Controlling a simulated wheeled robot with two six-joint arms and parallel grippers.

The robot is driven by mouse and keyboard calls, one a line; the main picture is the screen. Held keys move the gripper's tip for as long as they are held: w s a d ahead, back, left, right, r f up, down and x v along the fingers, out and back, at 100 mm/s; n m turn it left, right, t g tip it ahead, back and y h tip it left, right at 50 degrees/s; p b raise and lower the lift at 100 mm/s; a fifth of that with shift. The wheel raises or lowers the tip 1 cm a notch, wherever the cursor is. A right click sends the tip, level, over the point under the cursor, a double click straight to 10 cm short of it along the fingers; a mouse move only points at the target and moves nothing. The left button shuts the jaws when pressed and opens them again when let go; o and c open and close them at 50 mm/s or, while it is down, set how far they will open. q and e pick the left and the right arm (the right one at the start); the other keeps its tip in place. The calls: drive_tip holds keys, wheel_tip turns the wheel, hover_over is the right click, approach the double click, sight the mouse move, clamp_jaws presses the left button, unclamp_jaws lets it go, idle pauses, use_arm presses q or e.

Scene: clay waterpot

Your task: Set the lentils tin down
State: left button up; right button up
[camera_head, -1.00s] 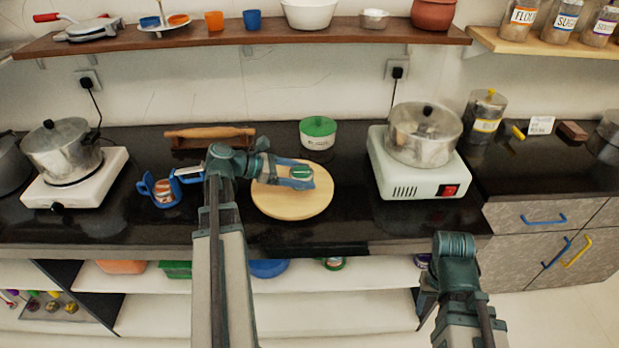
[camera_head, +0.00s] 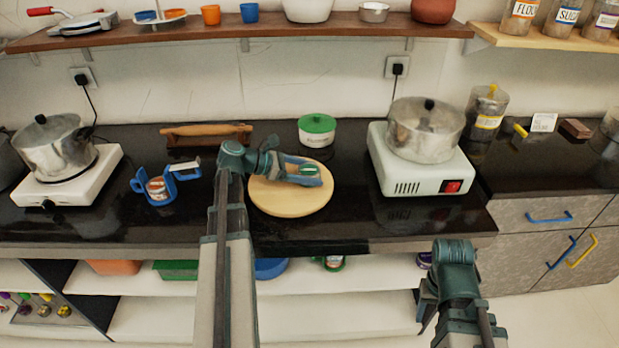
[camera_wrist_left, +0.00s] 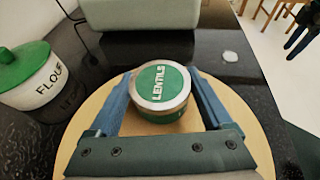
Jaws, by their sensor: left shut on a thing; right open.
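The lentils tin (camera_wrist_left: 160,88) has a green lid lettered LENTILS and stands upright between the blue fingers of my left gripper (camera_wrist_left: 160,100). In the head view the tin (camera_head: 308,169) shows partly between the fingers of that gripper (camera_head: 312,174), over the round wooden board (camera_head: 290,205). The left gripper is shut on the tin. The wrist view shows the board (camera_wrist_left: 85,125) below it; whether the tin's base touches the board is hidden. My right gripper (camera_head: 424,308) is low at the counter's front edge, open, largely hidden by its own arm.
A white flour tin with a green lid (camera_head: 316,131) stands behind the board. A rolling pin (camera_head: 207,130) lies to the left, with a blue holder and small tin (camera_head: 157,186) in front. A hotplate with a pot (camera_head: 425,130) stands right.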

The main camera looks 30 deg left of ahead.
use_arm(q)
drive_tip(key=shift+r, duration=0.1)
drive_tip(key=o, duration=1.2)
drive_tip(key=shift+f, duration=0.2)
drive_tip(key=shift+o, duration=1.4)
drive_tip(key=shift+r, duration=0.1)
drive_tip(key=shift+r, duration=0.25)
drive_tip(key=p+v, duration=0.4)
drive_tip(key=v, duration=0.6)
drive_tip(key=shift+s+a+r, duration=0.15)
drive_tip(key=shift+s+a, duration=0.05)
drive_tip(key=shift+s+a+r+p, duration=0.15)
drive_tip(key=shift+s+a+p, duration=0.2)
drive_tip(key=shift+s+a, duration=0.15)
